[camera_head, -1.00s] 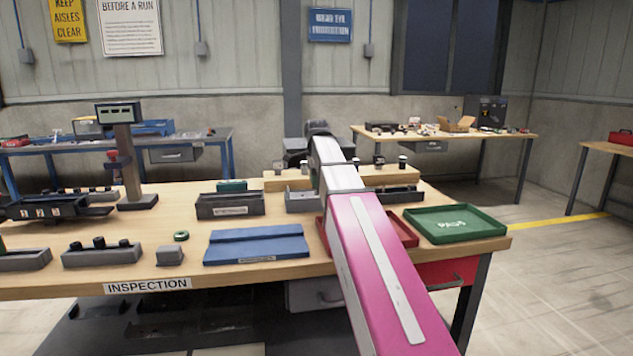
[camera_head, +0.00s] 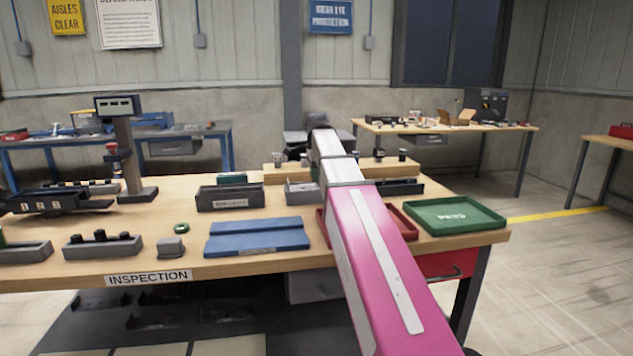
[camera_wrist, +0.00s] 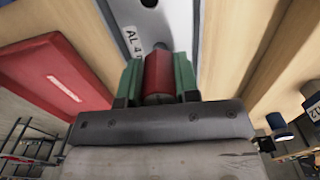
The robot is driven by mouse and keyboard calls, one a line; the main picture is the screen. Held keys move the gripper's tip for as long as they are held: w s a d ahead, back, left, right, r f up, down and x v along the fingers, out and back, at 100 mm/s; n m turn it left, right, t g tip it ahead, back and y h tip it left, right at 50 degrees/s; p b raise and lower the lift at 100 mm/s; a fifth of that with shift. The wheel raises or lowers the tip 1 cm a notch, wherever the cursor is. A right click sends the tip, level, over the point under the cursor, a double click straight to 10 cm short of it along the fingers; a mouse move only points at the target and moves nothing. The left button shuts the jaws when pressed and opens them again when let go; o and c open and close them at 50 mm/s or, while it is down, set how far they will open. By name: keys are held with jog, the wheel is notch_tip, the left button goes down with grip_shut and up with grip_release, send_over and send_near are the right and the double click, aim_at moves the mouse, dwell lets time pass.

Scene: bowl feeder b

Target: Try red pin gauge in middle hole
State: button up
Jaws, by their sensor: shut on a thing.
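In the wrist view my gripper (camera_wrist: 158,92) has its green fingers closed on a red cylindrical piece, the red pin gauge (camera_wrist: 158,72). A grey metal block (camera_wrist: 178,22) with a label beginning "AL 4" lies just beyond the fingertips. A dark hole shows partly at the red gauge's far end, and another round mark is near the picture's top edge. I cannot tell whether the gauge enters a hole. In the head view my arm hides the gripper and the gauge; a grey block (camera_head: 300,193) shows beside the arm.
A red tray (camera_wrist: 52,78) lies left of the gripper in the wrist view. In the head view a green tray (camera_head: 455,231) is right of my arm and a blue folder-like mat (camera_head: 256,236) left. A wooden rack (camera_head: 275,174) with several gauges stands behind.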

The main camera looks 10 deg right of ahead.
jog(key=shift+r, duration=2.5)
jog(key=shift+f, duration=0.2)
jog(key=shift+f, duration=1.95)
jog(key=shift+f, duration=0.25)
jog(key=shift+r, duration=2.4)
jog(key=shift+f, duration=0.1)
jog(key=shift+f, duration=2.05)
